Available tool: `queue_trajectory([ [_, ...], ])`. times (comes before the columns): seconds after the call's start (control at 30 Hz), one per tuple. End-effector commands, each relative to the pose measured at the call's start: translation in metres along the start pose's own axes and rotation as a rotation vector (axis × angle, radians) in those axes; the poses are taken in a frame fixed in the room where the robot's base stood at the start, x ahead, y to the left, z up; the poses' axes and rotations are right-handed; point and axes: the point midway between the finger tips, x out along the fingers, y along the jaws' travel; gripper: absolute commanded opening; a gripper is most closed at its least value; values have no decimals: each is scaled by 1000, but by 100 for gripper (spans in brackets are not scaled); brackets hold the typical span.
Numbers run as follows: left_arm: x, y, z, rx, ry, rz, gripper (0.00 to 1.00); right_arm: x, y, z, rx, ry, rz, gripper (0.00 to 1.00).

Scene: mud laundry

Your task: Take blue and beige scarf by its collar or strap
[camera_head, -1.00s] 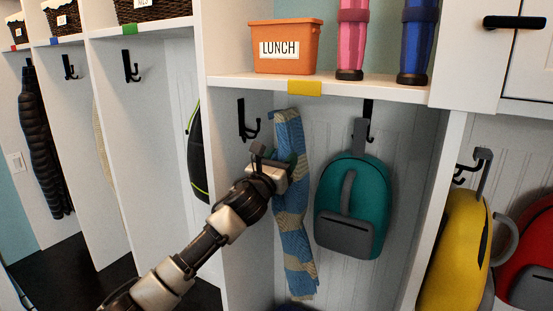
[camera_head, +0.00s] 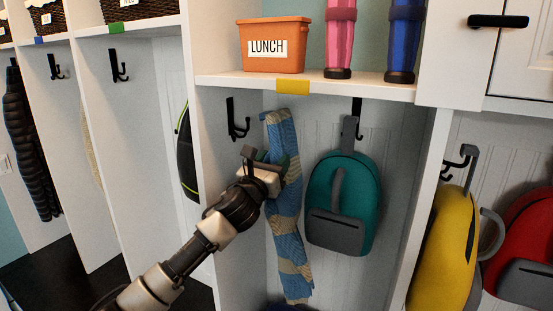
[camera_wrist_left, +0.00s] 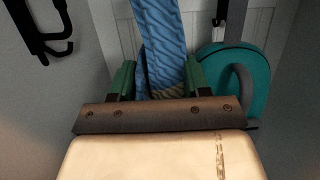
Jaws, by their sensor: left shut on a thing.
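The blue and beige scarf (camera_head: 288,215) hangs down long and narrow in the open cubby, beside the teal backpack. In the left wrist view the scarf (camera_wrist_left: 160,45) runs down between the green-padded fingers. My left gripper (camera_head: 276,163) is shut on the scarf's upper part, a little below its top end; it also shows in the left wrist view (camera_wrist_left: 154,82). The gripper covers part of the scarf there. The scarf's top sits to the right of the black hook (camera_head: 237,122) on the left wall, apart from it. My right gripper is not in view.
A teal backpack (camera_head: 340,200) hangs close to the right of the scarf. Yellow (camera_head: 440,250) and red (camera_head: 520,240) bags hang farther right. Cubby walls stand either side.

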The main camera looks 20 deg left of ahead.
Motion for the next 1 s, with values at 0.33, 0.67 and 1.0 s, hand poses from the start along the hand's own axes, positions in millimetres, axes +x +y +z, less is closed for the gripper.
queue_trajectory([
  [0.33, -28, 0, 7, 1, 0, 0, 4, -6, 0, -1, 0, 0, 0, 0],
  [0.67, -54, 0, 12, 0, -1, 0, 3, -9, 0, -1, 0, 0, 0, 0],
  [1.0, -80, 0, 17, 1, -1, 0, 3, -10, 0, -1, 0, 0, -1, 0],
])
